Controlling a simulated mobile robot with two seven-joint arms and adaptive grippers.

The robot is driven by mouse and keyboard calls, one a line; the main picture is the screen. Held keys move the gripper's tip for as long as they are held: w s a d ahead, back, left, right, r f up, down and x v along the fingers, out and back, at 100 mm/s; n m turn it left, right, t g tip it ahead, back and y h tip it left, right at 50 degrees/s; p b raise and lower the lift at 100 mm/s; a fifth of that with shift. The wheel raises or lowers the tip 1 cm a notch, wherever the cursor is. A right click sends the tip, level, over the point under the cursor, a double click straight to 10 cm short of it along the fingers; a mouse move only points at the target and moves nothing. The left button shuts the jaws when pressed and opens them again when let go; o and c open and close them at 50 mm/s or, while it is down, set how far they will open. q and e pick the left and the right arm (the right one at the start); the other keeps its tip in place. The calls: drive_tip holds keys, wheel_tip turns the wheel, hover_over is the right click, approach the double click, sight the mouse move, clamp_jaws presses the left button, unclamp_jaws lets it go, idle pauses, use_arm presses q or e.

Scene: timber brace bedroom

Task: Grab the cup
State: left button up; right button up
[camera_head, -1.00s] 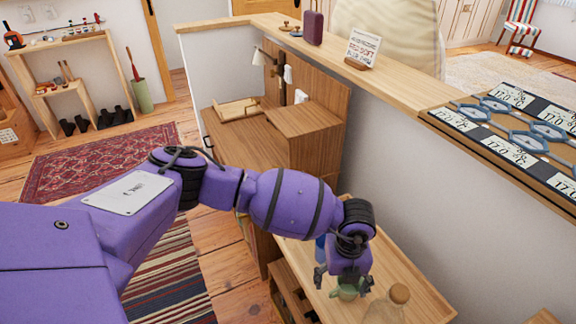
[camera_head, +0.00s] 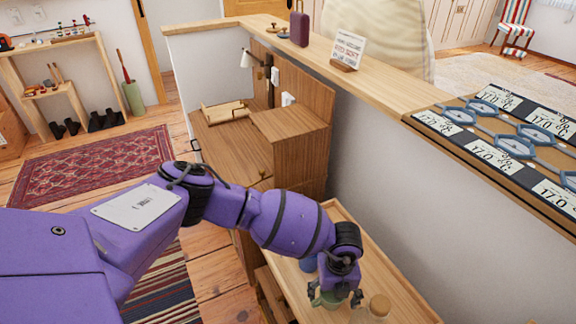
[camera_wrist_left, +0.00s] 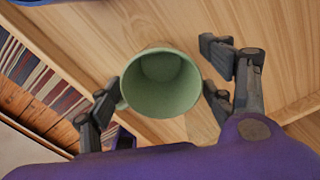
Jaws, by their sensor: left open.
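A green cup (camera_wrist_left: 160,85) stands on a light wooden tabletop (camera_wrist_left: 200,25). In the left wrist view it is empty inside, its mouth facing the camera. My left gripper (camera_wrist_left: 163,105) is open, with one finger on each side of the cup. The left finger is close to the cup's rim; I cannot tell whether it touches. A small gap shows between the cup and the right finger. In the head view my left gripper (camera_head: 335,298) is low over the table and hides part of the cup (camera_head: 331,301). My right gripper is out of view.
A jar with a cork-coloured top (camera_head: 379,306) stands just right of the gripper. A partition with a wooden ledge (camera_head: 380,97) rises behind the table.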

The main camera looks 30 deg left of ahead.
use_arm(q)
drive_tip(key=shift+f, duration=0.1)
drive_tip(key=shift+w, duration=0.1)
drive_tip(key=c, duration=1.4)
drive_tip(key=shift+r, duration=0.2)
